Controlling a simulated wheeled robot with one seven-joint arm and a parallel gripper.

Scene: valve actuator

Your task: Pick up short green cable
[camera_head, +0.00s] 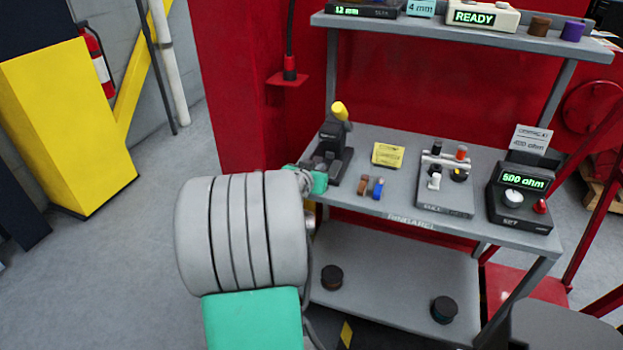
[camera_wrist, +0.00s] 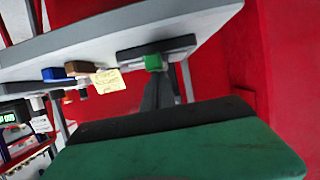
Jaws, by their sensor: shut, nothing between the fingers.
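My gripper (camera_head: 318,182) is at the left front edge of the grey bench (camera_head: 420,233) in the head view, near the black device (camera_head: 330,150) with a yellow knob. The gripper is shut and holds nothing. A large green and black part of it fills the bottom of the wrist view.
Brown and blue pieces (camera_head: 370,186) lie near a yellow note (camera_head: 393,155). A grey fixture (camera_head: 446,185) and a black meter (camera_head: 520,195) reading 500 ohm stand to the right. A lower shelf (camera_head: 392,280) holds two dark round items. Open floor lies at left.

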